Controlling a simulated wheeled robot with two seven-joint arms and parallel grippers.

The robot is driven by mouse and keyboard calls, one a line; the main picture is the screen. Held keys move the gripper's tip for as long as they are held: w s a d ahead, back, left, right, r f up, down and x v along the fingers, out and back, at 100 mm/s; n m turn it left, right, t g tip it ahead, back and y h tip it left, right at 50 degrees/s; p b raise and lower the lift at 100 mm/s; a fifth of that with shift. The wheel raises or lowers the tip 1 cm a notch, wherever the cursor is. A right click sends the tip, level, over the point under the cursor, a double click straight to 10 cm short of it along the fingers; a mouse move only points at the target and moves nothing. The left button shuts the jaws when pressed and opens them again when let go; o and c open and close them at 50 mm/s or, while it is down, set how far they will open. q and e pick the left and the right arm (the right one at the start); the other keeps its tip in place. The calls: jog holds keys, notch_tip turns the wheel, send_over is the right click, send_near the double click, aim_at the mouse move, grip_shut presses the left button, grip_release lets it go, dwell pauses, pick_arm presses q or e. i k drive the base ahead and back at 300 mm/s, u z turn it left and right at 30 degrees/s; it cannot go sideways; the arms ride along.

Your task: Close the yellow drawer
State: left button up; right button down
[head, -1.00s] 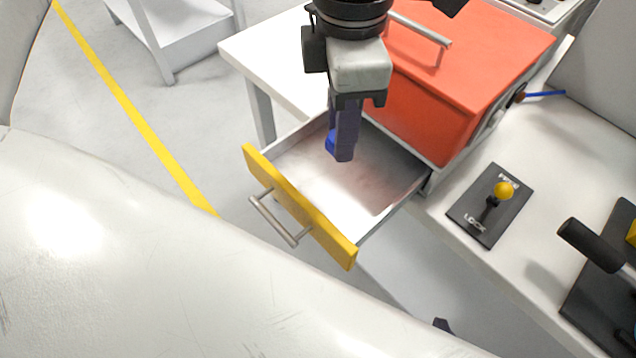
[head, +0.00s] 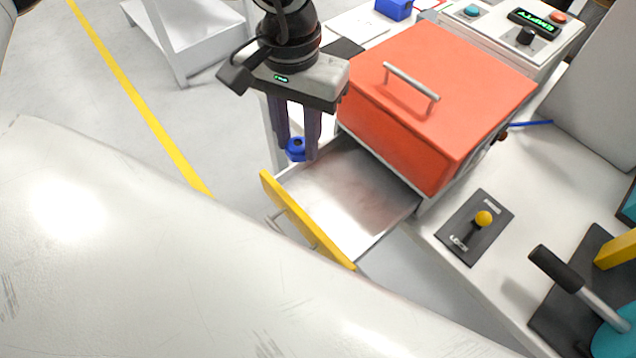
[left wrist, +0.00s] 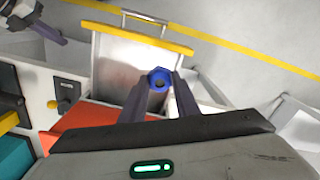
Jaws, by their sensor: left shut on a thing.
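The yellow drawer (head: 318,233) stands pulled out below an orange box, and its metal inside looks empty. Its bar handle (head: 274,222) is mostly hidden behind a large white surface in front; it shows in the left wrist view (left wrist: 144,17). My left gripper (head: 298,148) is above the drawer, near its left side. Its dark fingers are shut on a small blue hexagonal ring (head: 296,152), also seen in the left wrist view (left wrist: 160,76). My right gripper (left wrist: 50,32) shows partly at the top left of the left wrist view; its jaws are unclear.
The orange box (head: 440,90) with a bar handle stands on the white bench. A lock plate with a yellow knob (head: 484,218) and a black-handled lever (head: 556,268) are to the right. A control box (head: 520,25) is behind. Floor left of the drawer is clear.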

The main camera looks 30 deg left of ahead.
aim_at(344, 201)
jog(key=u, duration=1.15)
jog(key=k, duration=0.8)
jog(key=z, duration=0.05)
